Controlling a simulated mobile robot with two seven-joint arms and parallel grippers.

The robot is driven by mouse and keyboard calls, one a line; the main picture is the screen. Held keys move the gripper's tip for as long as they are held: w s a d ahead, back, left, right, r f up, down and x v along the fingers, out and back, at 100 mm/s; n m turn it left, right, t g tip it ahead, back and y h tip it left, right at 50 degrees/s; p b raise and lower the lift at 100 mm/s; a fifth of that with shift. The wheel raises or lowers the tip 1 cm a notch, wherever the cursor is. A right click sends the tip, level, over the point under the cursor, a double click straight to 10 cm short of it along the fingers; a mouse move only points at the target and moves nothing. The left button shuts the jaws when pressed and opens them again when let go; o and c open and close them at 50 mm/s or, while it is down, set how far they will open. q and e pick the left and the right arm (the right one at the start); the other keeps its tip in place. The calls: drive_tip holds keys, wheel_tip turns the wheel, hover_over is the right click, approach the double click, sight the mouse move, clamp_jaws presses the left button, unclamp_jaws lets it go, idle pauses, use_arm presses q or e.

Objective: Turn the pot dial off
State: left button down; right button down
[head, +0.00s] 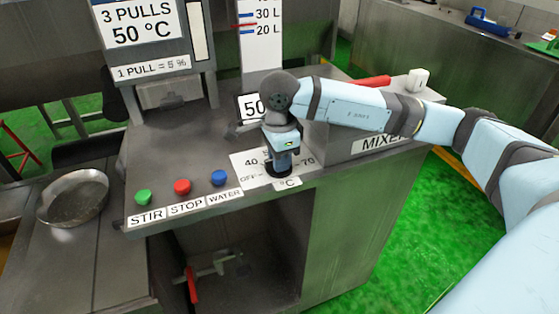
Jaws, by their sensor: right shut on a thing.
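The pot dial sits on the metal mixer panel, within a white scale plate (243,161) marked OFF, 40, 70 and °C. My right gripper (278,168) reaches down onto the dial from above and is shut on it. The gripper hides most of the dial, so I cannot tell where its pointer stands. My right arm comes in from the right across the MIXER sign (378,143). My left gripper is not in the head view.
Green (143,198), red (182,187) and blue (219,178) buttons, labelled STIR, STOP and WATER, line the panel's front edge left of the dial. A round metal pan (73,196) lies at left. A red-handled valve (192,285) is below. A red handle (370,82) lies behind my arm.

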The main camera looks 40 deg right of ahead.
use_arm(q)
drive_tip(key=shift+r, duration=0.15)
use_arm(e)
drive_tip(key=c, duration=1.1)
unclamp_jaws()
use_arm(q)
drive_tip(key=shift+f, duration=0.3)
use_arm(e)
drive_tip(key=shift+o, duration=0.3)
use_arm(q)
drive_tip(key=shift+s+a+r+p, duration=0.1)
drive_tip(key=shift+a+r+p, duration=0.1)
drive_tip(key=shift+p, duration=0.65)
use_arm(e)
wheel_tip(320, 180, up, 14)
drive_tip(key=shift+f, duration=0.1)
